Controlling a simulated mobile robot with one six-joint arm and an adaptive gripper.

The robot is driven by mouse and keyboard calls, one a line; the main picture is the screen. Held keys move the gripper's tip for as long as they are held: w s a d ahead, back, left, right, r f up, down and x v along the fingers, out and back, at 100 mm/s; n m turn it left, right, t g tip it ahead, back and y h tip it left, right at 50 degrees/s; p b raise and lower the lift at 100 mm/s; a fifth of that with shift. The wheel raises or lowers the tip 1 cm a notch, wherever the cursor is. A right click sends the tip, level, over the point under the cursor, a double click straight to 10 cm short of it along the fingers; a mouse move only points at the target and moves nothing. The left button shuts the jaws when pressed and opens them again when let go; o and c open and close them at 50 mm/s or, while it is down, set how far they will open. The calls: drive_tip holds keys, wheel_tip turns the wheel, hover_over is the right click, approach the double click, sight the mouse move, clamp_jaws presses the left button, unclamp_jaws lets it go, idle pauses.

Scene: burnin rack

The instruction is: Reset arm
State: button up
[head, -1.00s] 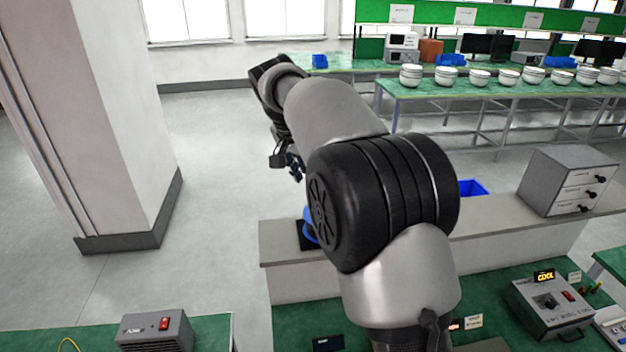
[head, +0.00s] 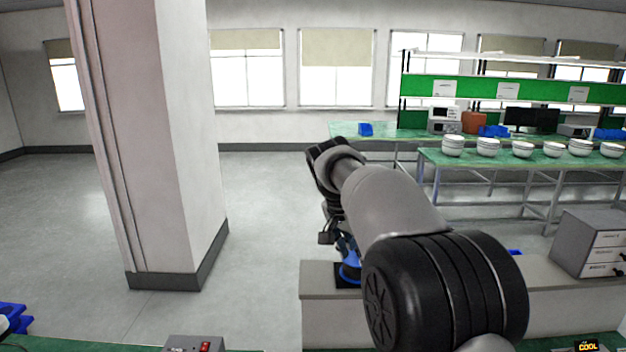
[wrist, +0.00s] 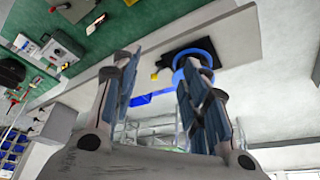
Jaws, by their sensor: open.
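My arm reaches out over the grey ledge (head: 320,310), with my gripper (head: 345,240) at its far end, small and partly hidden by the wrist. In the wrist view my gripper (wrist: 158,80) shows two blue-grey padded fingers spread wide apart, with nothing between them. A blue ring-shaped object (head: 348,274) on a black pad stands on the ledge, below the gripper in the head view. The ring (wrist: 188,53) also shows in the wrist view, partly behind one finger. I cannot tell whether the finger touches it.
A grey drawer cabinet (head: 590,243) stands on the ledge at right. A green bench (head: 500,158) with stacked white bowls is behind. A white pillar (head: 150,140) rises at left. Open floor (head: 260,190) lies between. A blue bin (wrist: 150,97) shows beyond the ledge.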

drive_tip(key=s+d+f+n+y+b, duration=0.1)
drive_tip(key=s+d+f+n+b, duration=0.1)
drive_tip(key=s+b, duration=0.5)
drive_tip(key=s+d+f+n+y+b, duration=0.1)
drive_tip(key=s+d+f+n+b, duration=0.15)
drive_tip(key=s, duration=0.95)
drive_tip(key=s+f+n+t+y+b, duration=0.1)
drive_tip(key=s+f+n+b, duration=0.3)
drive_tip(key=s+f+b, duration=0.6)
drive_tip(key=s+f, duration=0.9)
drive_tip(key=s, duration=0.1)
drive_tip(key=shift+s+a+t, duration=0.2)
drive_tip(key=shift+s+t, duration=0.1)
drive_tip(key=shift+n, duration=0.25)
